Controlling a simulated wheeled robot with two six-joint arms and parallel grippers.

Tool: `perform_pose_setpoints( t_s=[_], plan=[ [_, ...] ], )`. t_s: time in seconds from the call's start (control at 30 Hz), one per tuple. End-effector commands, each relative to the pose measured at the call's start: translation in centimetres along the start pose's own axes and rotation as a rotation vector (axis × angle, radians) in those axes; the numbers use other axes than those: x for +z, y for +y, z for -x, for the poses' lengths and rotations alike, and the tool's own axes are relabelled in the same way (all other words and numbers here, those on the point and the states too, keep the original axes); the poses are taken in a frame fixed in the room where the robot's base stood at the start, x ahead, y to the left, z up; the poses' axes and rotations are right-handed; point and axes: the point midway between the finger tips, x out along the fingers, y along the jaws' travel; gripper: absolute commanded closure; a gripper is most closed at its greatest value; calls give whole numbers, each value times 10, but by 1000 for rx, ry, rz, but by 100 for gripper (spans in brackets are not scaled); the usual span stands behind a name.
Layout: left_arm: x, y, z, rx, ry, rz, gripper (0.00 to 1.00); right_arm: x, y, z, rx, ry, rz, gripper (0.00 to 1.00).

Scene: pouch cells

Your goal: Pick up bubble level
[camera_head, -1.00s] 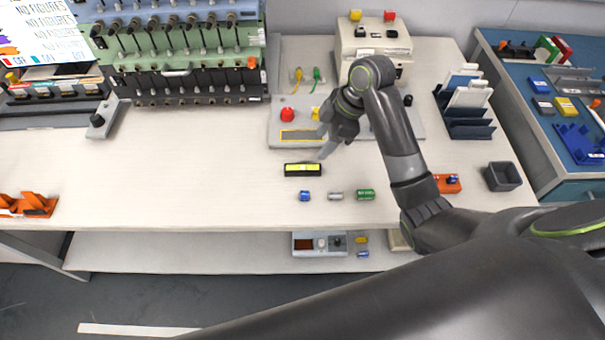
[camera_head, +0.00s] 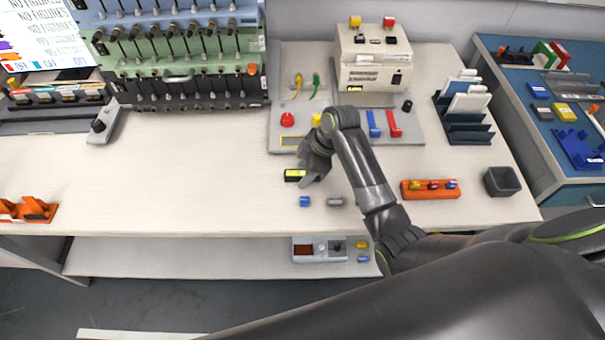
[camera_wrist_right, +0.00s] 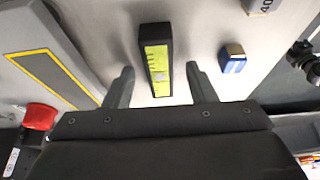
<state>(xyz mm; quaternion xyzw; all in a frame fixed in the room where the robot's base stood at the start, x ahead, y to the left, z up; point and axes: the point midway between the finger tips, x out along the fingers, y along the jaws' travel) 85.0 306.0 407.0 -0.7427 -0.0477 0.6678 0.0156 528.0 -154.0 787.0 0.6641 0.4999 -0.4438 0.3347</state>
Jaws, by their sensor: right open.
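The bubble level (camera_head: 293,175) is a black bar with a yellow-green face, lying on the white table. In the head view my right gripper (camera_head: 306,179) is over its right part and hides that part. In the right wrist view the level (camera_wrist_right: 157,62) lies between the two spread fingers of my right gripper (camera_wrist_right: 161,84), with clear gaps on both sides. The right gripper is open and holds nothing. My left gripper is not in view.
A blue battery-like block (camera_head: 305,201) and a grey cylinder (camera_head: 335,201) lie just in front of the level. A grey panel (camera_head: 285,105) with a red button (camera_head: 287,119) is behind. An orange holder (camera_head: 430,189) stands at right. The table's left middle is clear.

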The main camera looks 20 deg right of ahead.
Motion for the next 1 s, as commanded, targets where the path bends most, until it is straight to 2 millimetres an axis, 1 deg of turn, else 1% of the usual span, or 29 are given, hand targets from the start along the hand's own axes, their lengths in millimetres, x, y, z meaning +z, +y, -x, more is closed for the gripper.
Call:
perform_pose_setpoints(
  t_s=[0.9,0.93,1.0],
  plan=[
    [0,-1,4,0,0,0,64,2,0,-4,-1,0,0,49],
    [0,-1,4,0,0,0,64,2,0,-4,-1,0,0,52],
    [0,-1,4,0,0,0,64,2,0,-4,-1,0,0,61]
  ],
)
